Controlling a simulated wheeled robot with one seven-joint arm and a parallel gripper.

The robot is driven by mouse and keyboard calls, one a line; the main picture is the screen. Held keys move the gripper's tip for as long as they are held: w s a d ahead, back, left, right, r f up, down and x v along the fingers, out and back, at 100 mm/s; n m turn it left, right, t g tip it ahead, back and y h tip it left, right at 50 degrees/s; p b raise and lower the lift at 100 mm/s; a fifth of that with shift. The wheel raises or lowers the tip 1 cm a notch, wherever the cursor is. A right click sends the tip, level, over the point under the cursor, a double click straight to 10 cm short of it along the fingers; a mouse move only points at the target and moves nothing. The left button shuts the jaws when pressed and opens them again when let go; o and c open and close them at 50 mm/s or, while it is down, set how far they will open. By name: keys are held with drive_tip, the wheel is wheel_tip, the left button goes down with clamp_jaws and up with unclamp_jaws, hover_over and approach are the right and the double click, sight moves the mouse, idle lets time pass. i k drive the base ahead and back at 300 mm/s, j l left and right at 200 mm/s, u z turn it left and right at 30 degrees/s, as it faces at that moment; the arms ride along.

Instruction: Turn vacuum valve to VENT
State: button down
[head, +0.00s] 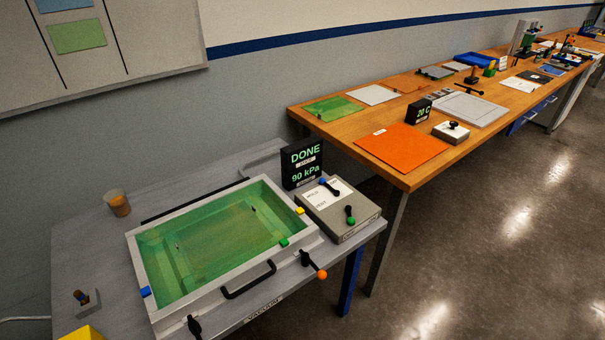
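A grey control box (356,231) stands at the right end of the grey bench. Its white label plate shows small lettering that looks like HOLD and VENT. The black display (302,163) behind the box reads DONE and 90 kPa. My gripper is not in view.
A green-lined bath (163,303) with a light grey frame fills the bench left of the box. A black handle (249,280) and an orange-knobbed lever (322,274) project from its front. A cup (117,203) stands behind left. A wooden table (405,182) extends right; open floor lies in front.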

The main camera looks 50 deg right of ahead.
sight(323, 182)
drive_tip(key=z, duration=0.9)
drive_tip(key=i+j, duration=0.05)
drive_tip(key=j, duration=0.05)
